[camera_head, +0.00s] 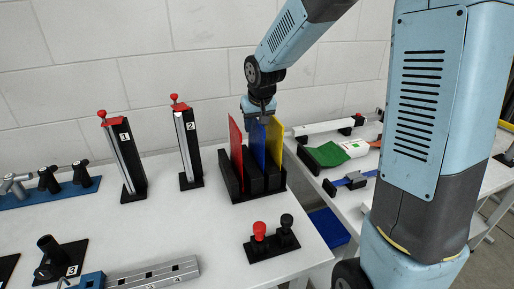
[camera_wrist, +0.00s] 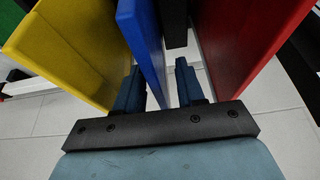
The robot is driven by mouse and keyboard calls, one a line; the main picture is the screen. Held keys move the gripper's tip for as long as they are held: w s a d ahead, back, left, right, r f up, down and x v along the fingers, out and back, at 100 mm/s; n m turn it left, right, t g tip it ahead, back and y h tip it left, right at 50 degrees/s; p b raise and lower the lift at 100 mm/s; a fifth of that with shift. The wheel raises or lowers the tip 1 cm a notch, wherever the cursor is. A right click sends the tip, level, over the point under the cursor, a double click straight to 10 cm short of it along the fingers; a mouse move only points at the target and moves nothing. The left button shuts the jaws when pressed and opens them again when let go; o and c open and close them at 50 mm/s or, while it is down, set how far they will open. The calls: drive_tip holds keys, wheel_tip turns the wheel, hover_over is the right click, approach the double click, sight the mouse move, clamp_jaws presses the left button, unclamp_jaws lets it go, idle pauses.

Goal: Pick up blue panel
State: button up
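The blue panel (camera_head: 258,141) stands upright in a black slotted rack (camera_head: 262,193), between a red panel (camera_head: 236,142) and a yellow panel (camera_head: 274,138). My gripper (camera_head: 261,117) is over the top of the blue panel, pointing down. In the wrist view, the blue panel (camera_wrist: 141,28) reaches in between the two fingers of my gripper (camera_wrist: 160,82). One finger is on its left, close to it, and the other is on its right with a gap. The gripper is open. The yellow panel (camera_wrist: 70,45) and red panel (camera_wrist: 245,40) flank the fingers.
Two upright black stands with red knobs, numbered 1 (camera_head: 127,155) and 2 (camera_head: 188,145), are left of the rack. A base with a red and a black knob (camera_head: 271,240) sits in front. A second table at right holds a green item (camera_head: 329,153).

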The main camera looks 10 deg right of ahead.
drive_tip(key=shift+f, duration=0.15)
clamp_jaws()
idle(0.5)
